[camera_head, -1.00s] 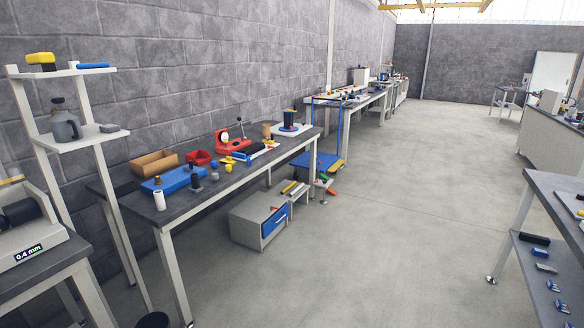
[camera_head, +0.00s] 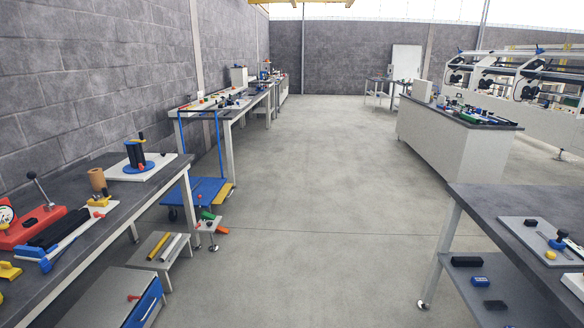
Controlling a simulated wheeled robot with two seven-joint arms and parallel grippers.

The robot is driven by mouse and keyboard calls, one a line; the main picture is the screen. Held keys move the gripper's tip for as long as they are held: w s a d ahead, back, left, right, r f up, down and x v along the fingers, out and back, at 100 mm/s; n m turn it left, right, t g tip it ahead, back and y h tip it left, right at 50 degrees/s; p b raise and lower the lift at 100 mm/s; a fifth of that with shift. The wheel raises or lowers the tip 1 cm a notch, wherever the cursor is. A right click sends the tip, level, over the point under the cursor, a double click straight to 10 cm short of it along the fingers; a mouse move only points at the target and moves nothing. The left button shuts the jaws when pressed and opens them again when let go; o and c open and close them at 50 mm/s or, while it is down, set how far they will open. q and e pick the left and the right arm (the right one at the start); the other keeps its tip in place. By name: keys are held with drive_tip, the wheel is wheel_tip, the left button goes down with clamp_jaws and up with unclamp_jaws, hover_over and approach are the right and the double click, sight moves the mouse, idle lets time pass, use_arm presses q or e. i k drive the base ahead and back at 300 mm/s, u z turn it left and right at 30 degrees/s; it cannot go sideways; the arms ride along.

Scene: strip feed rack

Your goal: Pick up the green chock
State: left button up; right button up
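A small green piece (camera_head: 208,215), which looks like the green chock, is low down near the floor, past the near left workbench. It sits on or right beside a small light stand (camera_head: 208,226). An orange-red piece (camera_head: 221,230) is just to its right. The green piece is small in the picture, so I cannot tell its exact shape or what it rests on. Neither of my grippers is in view.
The left workbench (camera_head: 128,205) carries a red press and other tools. A low grey step (camera_head: 175,262) and a blue platform cart (camera_head: 196,192) stand near the green piece. A right table (camera_head: 500,205) has a lower shelf. The floor (camera_head: 310,220) between is clear.

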sight(206, 215)
drive_tip(key=z, duration=0.25)
drive_tip(key=i, duration=2.3)
drive_tip(key=z, duration=0.15)
drive_tip(key=i, duration=2.35)
drive_tip(key=u, duration=0.3)
drive_tip(key=i, duration=2)
drive_tip(key=u, duration=1.6)
drive_tip(key=i, duration=1.3)
drive_tip(key=u, duration=1.25)
drive_tip(key=i, duration=0.6)
drive_tip(key=u, duration=0.2)
